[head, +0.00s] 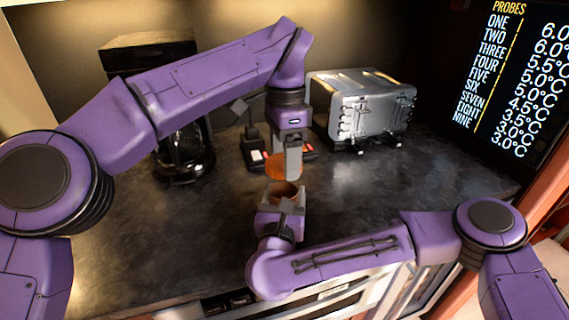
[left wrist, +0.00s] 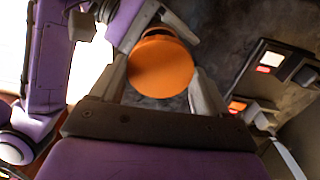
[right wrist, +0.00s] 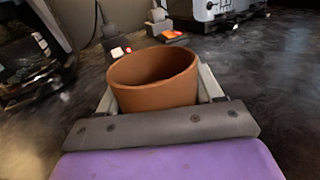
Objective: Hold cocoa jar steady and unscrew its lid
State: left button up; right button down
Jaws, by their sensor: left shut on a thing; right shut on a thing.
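The cocoa jar (head: 285,189) is a reddish-brown round pot. In the right wrist view the jar (right wrist: 153,85) stands upright with an open, bare mouth. My right gripper (head: 281,203) is shut on its sides, low at the front of the counter. The orange round lid (head: 274,168) is off the jar, a little above and behind it in the head view. My left gripper (head: 287,166) points down and is shut on the lid.
A silver toaster (head: 365,105) stands at the back right and a coffee maker (head: 183,150) at the back left. A dark device with red and white patches (head: 258,156) lies behind the lid. The dark counter (head: 430,180) is clear at right.

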jog(key=shift+c, duration=0.5)
grip_release()
jog(key=shift+s, duration=0.1)
